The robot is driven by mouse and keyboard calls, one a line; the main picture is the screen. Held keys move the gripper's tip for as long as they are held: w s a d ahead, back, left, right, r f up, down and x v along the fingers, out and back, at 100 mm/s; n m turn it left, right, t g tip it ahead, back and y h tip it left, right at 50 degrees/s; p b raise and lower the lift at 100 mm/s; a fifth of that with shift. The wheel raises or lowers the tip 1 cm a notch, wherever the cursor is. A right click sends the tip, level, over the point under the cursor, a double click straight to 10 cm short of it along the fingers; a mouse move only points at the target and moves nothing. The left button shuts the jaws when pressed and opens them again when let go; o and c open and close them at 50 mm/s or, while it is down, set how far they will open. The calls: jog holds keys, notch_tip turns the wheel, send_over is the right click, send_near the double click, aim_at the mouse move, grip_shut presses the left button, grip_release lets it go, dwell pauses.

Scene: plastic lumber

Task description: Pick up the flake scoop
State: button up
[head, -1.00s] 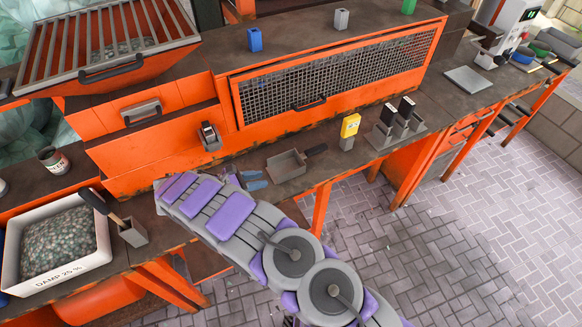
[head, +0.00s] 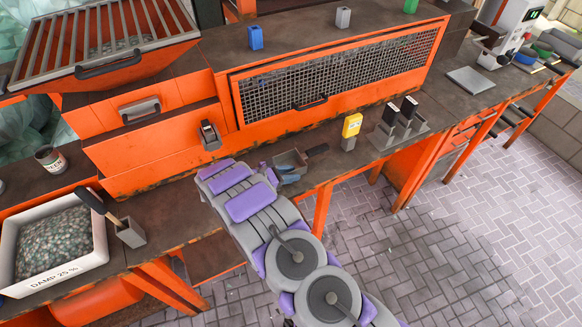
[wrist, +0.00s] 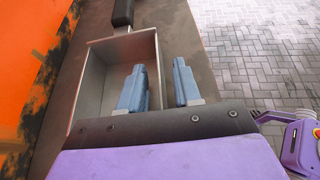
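The flake scoop (head: 287,158) is a grey metal box-shaped scoop with a black handle (head: 318,150). It lies on the dark bench near its front edge. In the wrist view the scoop (wrist: 108,52) is open side up, with its handle (wrist: 123,13) pointing away. My gripper (head: 287,174) is at the scoop's near side in the head view. In the wrist view my gripper (wrist: 160,82) is open, with blue fingers apart. The left finger appears over the scoop's inside and the right finger outside its right wall. I cannot tell whether either touches. My gripper hides the scoop's near end.
A yellow-topped block (head: 351,126) and a holder with black-handled tools (head: 398,130) stand to the right. The orange cabinet (head: 160,155) rises behind the bench. A white tub of flakes (head: 57,285) is at left. Paved floor (head: 450,240) lies beyond the front edge.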

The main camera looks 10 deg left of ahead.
jog(key=shift+w+d+f, duration=0.15)
jog(key=shift+w+d, duration=0.05)
jog(key=shift+d, duration=0.05)
grip_shut()
dwell(0.3)
